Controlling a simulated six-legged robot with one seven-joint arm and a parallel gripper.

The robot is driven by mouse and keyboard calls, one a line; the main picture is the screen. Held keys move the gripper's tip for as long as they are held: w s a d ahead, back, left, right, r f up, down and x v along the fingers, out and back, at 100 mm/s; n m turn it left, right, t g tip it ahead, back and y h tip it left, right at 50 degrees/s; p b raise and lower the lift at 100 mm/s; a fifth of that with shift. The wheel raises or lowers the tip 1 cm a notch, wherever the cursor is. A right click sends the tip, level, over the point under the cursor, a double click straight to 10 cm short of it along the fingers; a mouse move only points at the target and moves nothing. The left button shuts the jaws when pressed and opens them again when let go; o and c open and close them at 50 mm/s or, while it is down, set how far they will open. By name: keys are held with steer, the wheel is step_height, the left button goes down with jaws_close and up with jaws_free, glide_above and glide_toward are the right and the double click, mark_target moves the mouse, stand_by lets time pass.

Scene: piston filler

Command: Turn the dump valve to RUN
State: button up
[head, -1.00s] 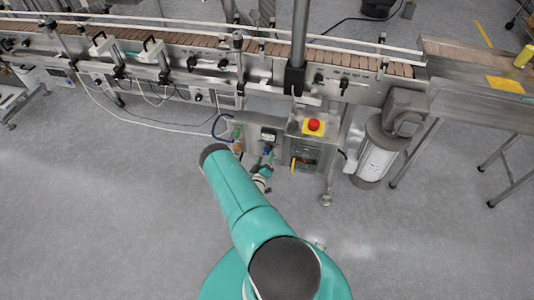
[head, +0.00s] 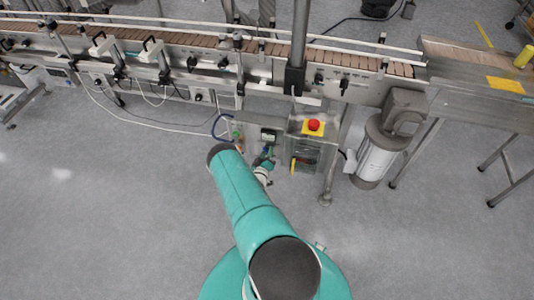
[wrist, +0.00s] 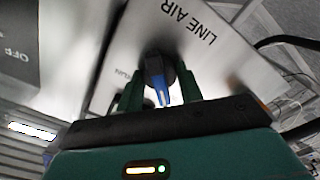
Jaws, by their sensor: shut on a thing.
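The dump valve (wrist: 157,80) shows in the wrist view as a dark round knob with a blue lever, on a pale metal panel (wrist: 215,60) marked "LINE AIR". A small label beside it, left of the knob, seems to read "RUN". My gripper (wrist: 159,92) has its two green fingers on either side of the valve and is shut on it. The lever points down in the picture, towards my palm. In the head view my gripper (head: 265,168) is at the control boxes under the conveyor, and the valve is hidden there.
A box with a red stop button (head: 314,125) on yellow stands right of my gripper. A grey motor (head: 376,155) hangs further right. The conveyor (head: 210,50) runs above. A dark cable (wrist: 290,42) passes at the right of the wrist view. The floor in front is clear.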

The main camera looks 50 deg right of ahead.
steer(key=shift+m, duration=0.4)
steer(key=m, duration=0.3)
steer(key=shift+m, duration=0.3)
steer(key=m, duration=0.4)
steer(key=shift+s+m, duration=0.1)
steer(key=shift+m, duration=0.2)
steer(key=m, duration=0.4)
steer(key=shift+m, duration=2.5)
steer(key=o, duration=1)
